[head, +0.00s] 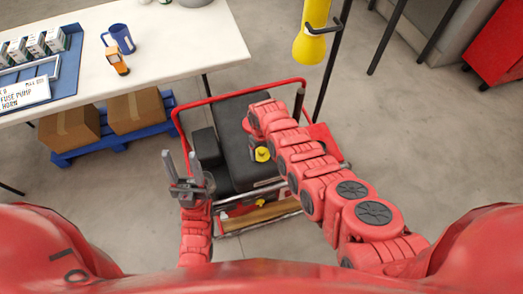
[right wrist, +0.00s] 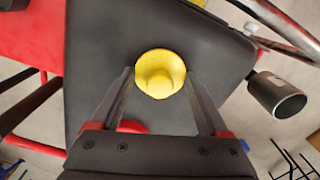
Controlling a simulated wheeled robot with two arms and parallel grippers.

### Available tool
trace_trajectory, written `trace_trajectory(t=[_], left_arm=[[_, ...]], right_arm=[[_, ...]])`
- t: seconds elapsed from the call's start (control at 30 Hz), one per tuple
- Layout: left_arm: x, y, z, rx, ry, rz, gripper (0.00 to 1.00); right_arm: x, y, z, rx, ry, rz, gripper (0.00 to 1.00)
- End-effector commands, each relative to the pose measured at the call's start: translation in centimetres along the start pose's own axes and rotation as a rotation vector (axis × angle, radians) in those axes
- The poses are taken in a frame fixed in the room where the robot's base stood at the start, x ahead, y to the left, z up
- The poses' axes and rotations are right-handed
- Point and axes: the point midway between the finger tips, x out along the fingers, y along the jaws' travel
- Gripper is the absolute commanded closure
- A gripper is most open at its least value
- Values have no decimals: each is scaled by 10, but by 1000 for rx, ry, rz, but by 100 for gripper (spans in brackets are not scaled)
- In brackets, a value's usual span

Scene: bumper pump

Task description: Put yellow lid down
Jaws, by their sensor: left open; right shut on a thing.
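The yellow lid (right wrist: 160,74) is round with a raised knob, and sits between the fingers of my right gripper (right wrist: 159,78), which is shut on it. It also shows in the head view (head: 262,155), low over the black body of the red-framed pump machine (head: 232,122). Whether the lid touches the surface below is hidden. A second yellow part (head: 260,203) shows lower on the machine. My left gripper (head: 181,156) is open and empty, with its fingers upright, at the left side of the machine.
A white table (head: 180,40) at upper left holds a blue mug (head: 119,38), an orange device (head: 116,62) and a blue tray (head: 68,40). Cardboard boxes (head: 70,132) stand on a blue pallet below. A yellow object (head: 309,46) hangs behind the machine. The machine's red tube frame (head: 225,94) rises around it.

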Motion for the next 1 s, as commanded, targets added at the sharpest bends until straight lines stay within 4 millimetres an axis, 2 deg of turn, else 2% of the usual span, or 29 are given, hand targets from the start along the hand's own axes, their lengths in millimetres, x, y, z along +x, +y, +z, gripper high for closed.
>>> trace_trajectory(t=[0.3, 0.33, 0.43, 0.8, 1.0], left_arm=[[-5, 0, 1, 0, 0, 0, 50], [-3, 0, 0, 0, 0, 0, 50], [-2, 0, 0, 0, 0, 0, 50], [1, 0, 0, 0, 0, 0, 50], [4, 0, -1, 0, 0, 0, 50]], right_arm=[[5, 0, 0, -1, 0, 0, 74], [3, 0, 0, -1, 0, 0, 16], [2, 0, 0, -1, 0, 1, 0], [-3, 0, -1, -1, 1, 1, 0], [-21, 0, -2, -3, 4, 2, 0]])
